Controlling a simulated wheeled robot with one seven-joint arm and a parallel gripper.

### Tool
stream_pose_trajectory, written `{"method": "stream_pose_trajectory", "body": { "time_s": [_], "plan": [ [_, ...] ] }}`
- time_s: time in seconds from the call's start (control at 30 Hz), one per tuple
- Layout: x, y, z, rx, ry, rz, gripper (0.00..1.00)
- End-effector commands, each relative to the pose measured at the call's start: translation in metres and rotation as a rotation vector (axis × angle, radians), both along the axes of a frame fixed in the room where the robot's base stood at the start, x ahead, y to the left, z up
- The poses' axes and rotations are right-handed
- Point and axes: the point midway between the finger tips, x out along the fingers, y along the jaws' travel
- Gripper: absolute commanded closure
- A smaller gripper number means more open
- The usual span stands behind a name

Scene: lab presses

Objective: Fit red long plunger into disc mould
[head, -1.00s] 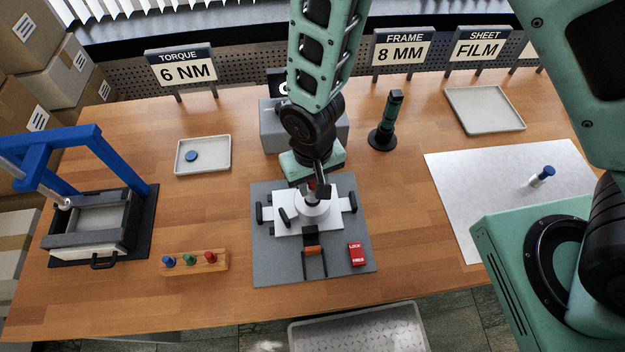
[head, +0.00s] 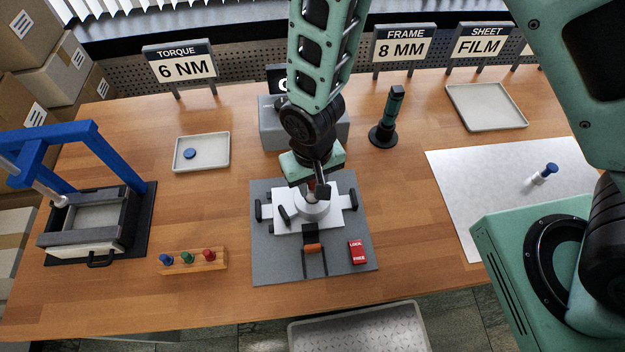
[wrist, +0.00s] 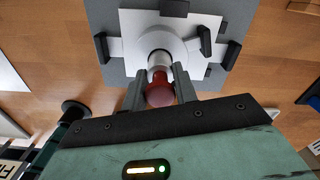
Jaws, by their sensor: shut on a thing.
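My gripper (wrist: 161,88) is shut on the red long plunger (wrist: 160,94), which has a round red head and a pale metal shaft. The shaft's far end meets the middle of the white round disc mould (wrist: 146,40); I cannot tell how deep it is in. In the head view my gripper (head: 318,190) is directly above the disc mould (head: 313,212), and the fingers mostly hide the plunger. The mould sits on a white plate with black clamp handles, on a grey base.
A wooden rack (head: 193,261) holds blue, green and red pegs to the left. A blue-framed press (head: 95,215) stands far left, a dark green upright tool (head: 388,120) back right.

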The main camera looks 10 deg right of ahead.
Motion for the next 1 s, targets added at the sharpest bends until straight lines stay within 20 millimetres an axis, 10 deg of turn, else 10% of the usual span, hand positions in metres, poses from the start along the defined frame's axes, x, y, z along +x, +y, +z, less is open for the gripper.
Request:
{"method": "stream_pose_trajectory", "body": {
  "time_s": [1.0],
  "plan": [
    [0.0, 0.0, -0.025, 0.0, -0.001, 0.001, 0.97]
  ]
}}
